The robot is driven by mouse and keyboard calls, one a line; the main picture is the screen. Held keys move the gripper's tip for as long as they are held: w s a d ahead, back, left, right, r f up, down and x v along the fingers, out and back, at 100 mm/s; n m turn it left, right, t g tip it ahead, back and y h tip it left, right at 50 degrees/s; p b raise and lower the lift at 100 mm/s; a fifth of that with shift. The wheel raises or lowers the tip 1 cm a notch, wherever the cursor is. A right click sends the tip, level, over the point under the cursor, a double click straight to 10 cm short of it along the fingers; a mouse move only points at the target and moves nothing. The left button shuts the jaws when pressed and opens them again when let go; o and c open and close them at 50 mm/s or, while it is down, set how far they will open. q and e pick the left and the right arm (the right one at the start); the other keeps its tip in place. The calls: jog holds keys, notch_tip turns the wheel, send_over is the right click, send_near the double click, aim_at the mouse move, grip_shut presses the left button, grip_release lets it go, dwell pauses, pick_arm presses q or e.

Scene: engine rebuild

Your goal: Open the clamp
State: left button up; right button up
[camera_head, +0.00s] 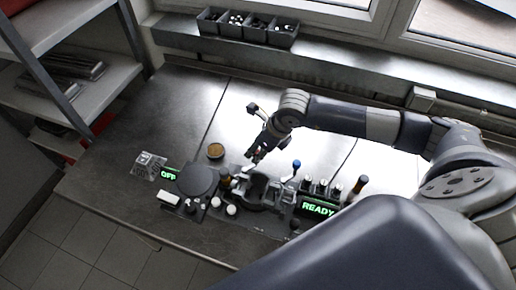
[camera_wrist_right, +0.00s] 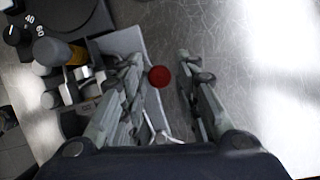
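My right gripper (camera_head: 258,156) is in the head view, pointing down over the back edge of the grey fixture (camera_head: 258,186) in the middle of the bench. In the right wrist view the fingers of the right gripper (camera_wrist_right: 160,68) are spread apart with nothing held. A round red knob (camera_wrist_right: 159,76) shows between them, closer to the left finger; it looks like a handle end of the clamp, but the rest of the clamp is hidden or too small to tell. I cannot tell whether the clamp is open or shut. My left gripper is not in view.
A dark round plate (camera_head: 197,179) with an "OFF" display (camera_head: 169,174) is left of the fixture. A "READY" display (camera_head: 317,208), a blue-tipped lever (camera_head: 296,165) and several upright tools are right. Bins (camera_head: 247,27) stand on the sill. The bench behind is mostly clear.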

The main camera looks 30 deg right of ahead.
grip_shut()
jog(key=shift+w+f+n+b, duration=0.15)
jog(key=shift+n+b, duration=0.15)
jog(key=shift+b, duration=0.3)
jog(key=shift+w+a+r+n+g+y+b, duration=0.1)
jog(key=shift+w+a+n+g+y+b, duration=0.45)
jog(key=shift+n+b, duration=2.25)
jog(key=shift+w+a+r+n+g+y+b, duration=0.15)
jog(key=shift+w+a+n+g+b, duration=0.7)
jog(key=shift+n+b, duration=1.9)
jog(key=shift+w+a+f+n+g+y+b, duration=0.1)
jog(key=shift+w+a+n+g+y+b, duration=0.25)
jog(key=shift+w+n+g+b, duration=1.6)
jog(key=s+t+b, duration=0.1)
jog(key=s+b, duration=0.1)
jog(key=b, duration=0.1)
jog(key=shift+s+n, duration=0.1)
jog(key=shift+n, duration=0.2)
